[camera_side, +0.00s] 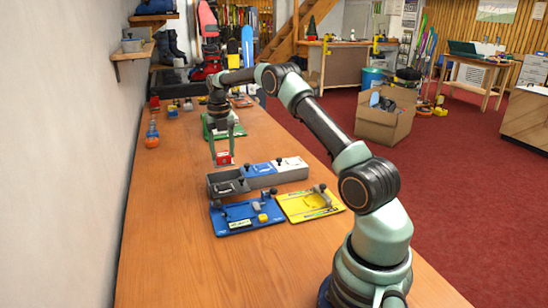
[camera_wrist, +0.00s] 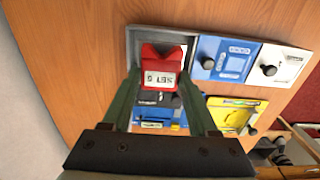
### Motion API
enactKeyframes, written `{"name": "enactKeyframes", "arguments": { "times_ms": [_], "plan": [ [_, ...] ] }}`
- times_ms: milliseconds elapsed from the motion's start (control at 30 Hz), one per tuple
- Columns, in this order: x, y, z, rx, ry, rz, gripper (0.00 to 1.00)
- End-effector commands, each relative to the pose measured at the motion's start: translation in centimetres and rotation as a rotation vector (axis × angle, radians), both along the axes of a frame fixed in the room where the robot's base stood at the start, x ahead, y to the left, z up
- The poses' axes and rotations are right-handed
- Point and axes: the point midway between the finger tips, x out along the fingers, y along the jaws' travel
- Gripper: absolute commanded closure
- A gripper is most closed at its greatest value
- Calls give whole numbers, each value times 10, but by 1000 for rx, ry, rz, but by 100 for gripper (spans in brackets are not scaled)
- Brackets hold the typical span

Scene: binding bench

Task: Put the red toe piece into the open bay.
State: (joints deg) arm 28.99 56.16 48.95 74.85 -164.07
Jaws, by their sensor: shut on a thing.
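The red toe piece (camera_side: 224,158) is held between the fingers of my gripper (camera_side: 222,150), a little above the left end of the grey tray (camera_side: 278,178). In the wrist view the red toe piece (camera_wrist: 160,60) has a notched far edge and a white label with dark lettering. My gripper (camera_wrist: 160,84) is shut on it. The open bay (camera_wrist: 136,38) is the left compartment, and its grey rim shows around the piece; the piece hides much of its inside. The bays beside it hold a blue piece (camera_side: 259,169) and a white piece (camera_side: 291,163).
A blue board (camera_side: 244,218) and a yellow board (camera_side: 310,206) lie in front of the tray. A green board (camera_side: 210,130) lies behind it. Small items, including an orange one (camera_side: 152,141), stand near the wall.

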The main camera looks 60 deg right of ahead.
Motion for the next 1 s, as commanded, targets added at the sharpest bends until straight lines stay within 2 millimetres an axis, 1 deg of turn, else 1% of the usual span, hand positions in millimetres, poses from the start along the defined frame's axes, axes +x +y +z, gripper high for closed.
{"name": "enactKeyframes", "arguments": {
  "times_ms": [167,700,1000],
  "plan": [
    [0,0,-12,1,1,-1,89],
    [0,0,-59,1,1,-1,89],
    [0,0,-69,-1,-1,-1,89]
  ]
}}
